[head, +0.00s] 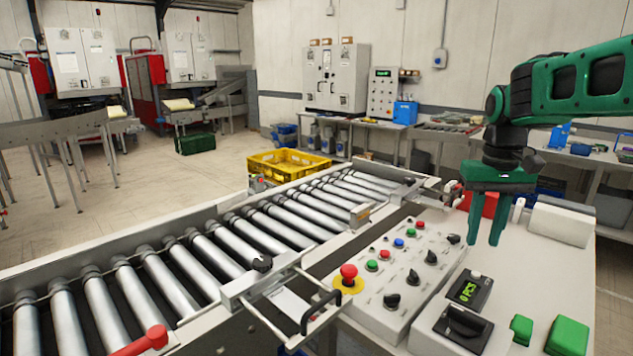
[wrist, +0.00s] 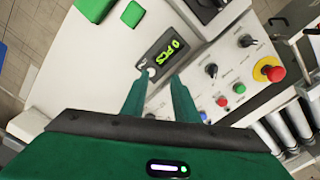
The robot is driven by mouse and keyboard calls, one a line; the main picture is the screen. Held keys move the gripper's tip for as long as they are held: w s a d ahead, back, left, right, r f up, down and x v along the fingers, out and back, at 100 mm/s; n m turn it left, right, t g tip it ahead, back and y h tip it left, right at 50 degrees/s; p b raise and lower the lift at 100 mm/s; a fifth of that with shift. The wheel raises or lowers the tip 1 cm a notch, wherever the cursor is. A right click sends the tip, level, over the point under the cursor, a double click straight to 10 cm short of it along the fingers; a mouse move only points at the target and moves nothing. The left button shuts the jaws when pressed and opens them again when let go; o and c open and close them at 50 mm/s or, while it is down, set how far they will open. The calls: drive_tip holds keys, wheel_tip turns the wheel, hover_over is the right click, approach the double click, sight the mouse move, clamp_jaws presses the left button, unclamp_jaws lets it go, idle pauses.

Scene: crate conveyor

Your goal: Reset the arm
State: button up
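My green arm comes in from the right in the head view. My gripper (head: 484,238) points down above the white control desk (head: 540,270), to the right of the button panel. In the wrist view, my gripper (wrist: 163,95) has its two green fingers spread apart with nothing between them. Its fingertips appear near the small counter display (wrist: 171,46), which reads 0 PCS. I cannot tell how high the fingertips are above the desk.
The button panel (head: 395,268) has an emergency stop (head: 348,276) and several knobs. A roller conveyor (head: 215,252) runs along the left, with a yellow crate (head: 289,164) beyond it. Green blocks (head: 567,336) lie on the desk. A white box (head: 562,222) stands behind.

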drive_tip(key=s+d+f+m, duration=0.1)
drive_tip(key=s+f, duration=0.2)
drive_tip(key=s, duration=0.6)
drive_tip(key=s+d+f+m, duration=0.2)
drive_tip(key=s+f, duration=0.2)
drive_tip(key=s, duration=0.5)
drive_tip(key=s+d+f+m, duration=0.1)
drive_tip(key=s+f, duration=0.3)
drive_tip(key=s, duration=0.5)
drive_tip(key=shift+d+f+m, duration=0.1)
drive_tip(key=shift+d+m, duration=0.2)
drive_tip(key=shift+d, duration=0.35)
drive_tip(key=shift+w, duration=0.1)
drive_tip(key=shift+w+f, duration=0.25)
drive_tip(key=shift+w, duration=0.35)
drive_tip(key=shift+s, duration=0.1)
drive_tip(key=shift+c, duration=0.6)
clamp_jaws()
